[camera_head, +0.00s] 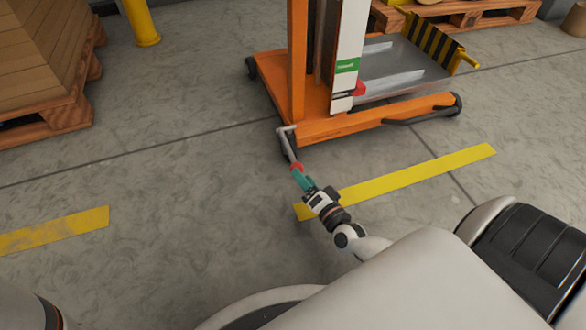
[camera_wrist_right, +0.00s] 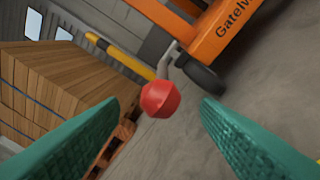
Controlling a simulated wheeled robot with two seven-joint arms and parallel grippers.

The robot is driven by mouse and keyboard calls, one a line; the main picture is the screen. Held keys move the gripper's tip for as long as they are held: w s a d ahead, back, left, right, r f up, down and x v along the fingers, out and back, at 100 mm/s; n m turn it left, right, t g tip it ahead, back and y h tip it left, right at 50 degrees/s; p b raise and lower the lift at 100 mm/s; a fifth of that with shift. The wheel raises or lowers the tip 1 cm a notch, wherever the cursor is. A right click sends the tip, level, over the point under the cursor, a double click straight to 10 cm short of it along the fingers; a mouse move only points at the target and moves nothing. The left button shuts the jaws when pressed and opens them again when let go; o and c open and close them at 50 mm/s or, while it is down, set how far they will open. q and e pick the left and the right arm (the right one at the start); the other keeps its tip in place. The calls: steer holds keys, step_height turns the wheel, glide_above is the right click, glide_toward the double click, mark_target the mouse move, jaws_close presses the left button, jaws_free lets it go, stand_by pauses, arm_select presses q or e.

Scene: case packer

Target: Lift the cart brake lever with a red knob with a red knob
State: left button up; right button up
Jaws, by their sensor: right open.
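The brake lever is a grey rod (camera_head: 288,145) at the near left corner of the orange cart (camera_head: 372,118), and it ends in a red knob (camera_head: 296,166). In the right wrist view the faceted red knob (camera_wrist_right: 160,98) shows near the middle, on its grey rod (camera_wrist_right: 168,62). My right gripper (camera_head: 302,179), with teal fingers, is open and points at the knob. In the wrist view the fingers lie to either side of the knob with visible space on both sides. I cannot tell whether the knob is between the fingertips or just beyond them. My left gripper is not in view.
A dark wheel (camera_wrist_right: 203,78) sits beside the lever under the orange frame. Stacked brown boxes (camera_head: 30,45) stand on a wooden pallet (camera_head: 60,112) at the left. Yellow floor tape (camera_head: 420,175) runs by my right gripper. The grey floor left of the lever is clear.

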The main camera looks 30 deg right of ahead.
mark_target(293, 162)
steer(key=w+b, duration=0.2)
steer(key=w, duration=0.3)
steer(key=shift+w+d+f, duration=0.1)
steer(key=shift+w, duration=0.65)
